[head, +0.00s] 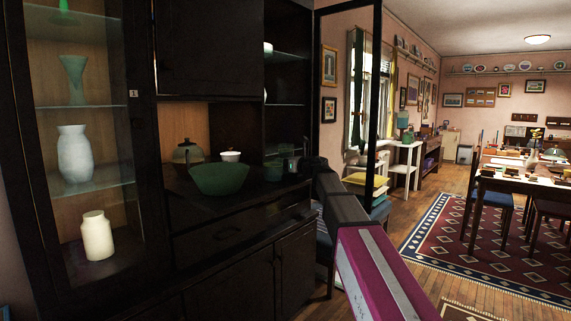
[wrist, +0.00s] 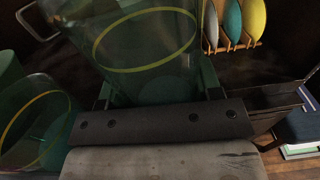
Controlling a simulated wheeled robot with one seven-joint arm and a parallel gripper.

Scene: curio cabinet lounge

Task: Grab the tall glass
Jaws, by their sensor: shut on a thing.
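The tall glass (wrist: 150,45) is clear green with a yellow ring, and fills the upper middle of the wrist view. My gripper (wrist: 157,90) is shut on it, with one finger at each side. The glass's lower part is hidden behind the gripper body. A second green glass with a yellow ring (wrist: 32,125) is close by at the left of the wrist view. In the head view my gripper (head: 309,165) is a dark shape at the right end of the cabinet counter, beside dim green glassware (head: 274,170); which glass is which cannot be told there.
A green bowl (head: 219,179), a teapot (head: 187,152) and a white pot (head: 230,156) stand on the dark cabinet's counter (head: 185,195). A glass shelf (head: 284,105) is above. In the wrist view, a rack of plates (wrist: 232,25) is behind the glass, and books (wrist: 299,138) are lower right.

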